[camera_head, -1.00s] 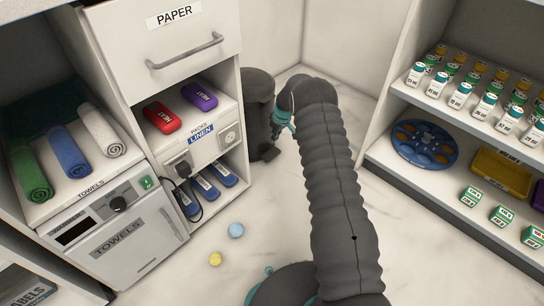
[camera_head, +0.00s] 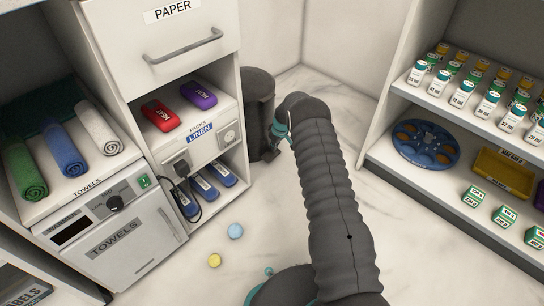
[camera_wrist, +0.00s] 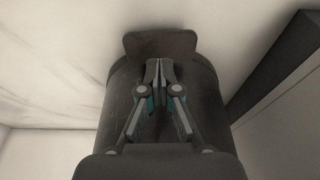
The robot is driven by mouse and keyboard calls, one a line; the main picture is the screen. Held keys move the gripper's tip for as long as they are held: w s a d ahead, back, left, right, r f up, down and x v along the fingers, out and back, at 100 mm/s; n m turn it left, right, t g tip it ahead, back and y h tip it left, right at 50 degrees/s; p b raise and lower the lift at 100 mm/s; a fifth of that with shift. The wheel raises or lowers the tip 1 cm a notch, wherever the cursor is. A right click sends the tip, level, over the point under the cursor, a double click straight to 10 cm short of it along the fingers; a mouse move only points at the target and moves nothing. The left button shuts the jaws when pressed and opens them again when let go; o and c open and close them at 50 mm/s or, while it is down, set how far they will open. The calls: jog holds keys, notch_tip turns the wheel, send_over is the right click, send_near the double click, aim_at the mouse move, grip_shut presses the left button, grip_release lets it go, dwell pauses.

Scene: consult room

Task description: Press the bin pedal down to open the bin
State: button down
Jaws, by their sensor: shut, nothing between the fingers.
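The dark grey bin (camera_head: 260,95) stands on the floor between the cabinet and the back wall, its lower part partly behind my arm. Its top looks closed. In the wrist view the bin's curved body (camera_wrist: 195,82) is behind my gripper (camera_wrist: 160,64), and a flat dark pedal (camera_wrist: 160,41) juts out past the fingertips. My fingers are together, empty, and point toward the pedal; I cannot tell whether they touch it. In the head view my gripper (camera_head: 273,150) is low in front of the bin, small and partly hidden.
The cabinet (camera_head: 240,170) with heat packs is close on the bin's left. A shelf unit (camera_head: 400,180) with bottles stands at the right. The floor between arm and shelves is clear.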

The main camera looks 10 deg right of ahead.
aim_at(273, 155)
jog(key=shift+b+x, duration=0.6)
jog(key=shift+x, duration=1.15)
jog(key=shift+s+f+b, duration=0.1)
jog(key=shift+f+b, duration=0.3)
jog(key=shift+f, duration=1.6)
jog(key=shift+s+d+r+p, duration=0.3)
jog(key=shift+s+d+p, duration=0.15)
jog(key=shift+s+p, duration=0.15)
jog(key=shift+s+d+r+p, duration=0.3)
jog(key=shift+s+d+p, duration=0.2)
jog(key=shift+s, duration=0.1)
jog(key=shift+r, duration=0.4)
jog(key=v, duration=1.1)
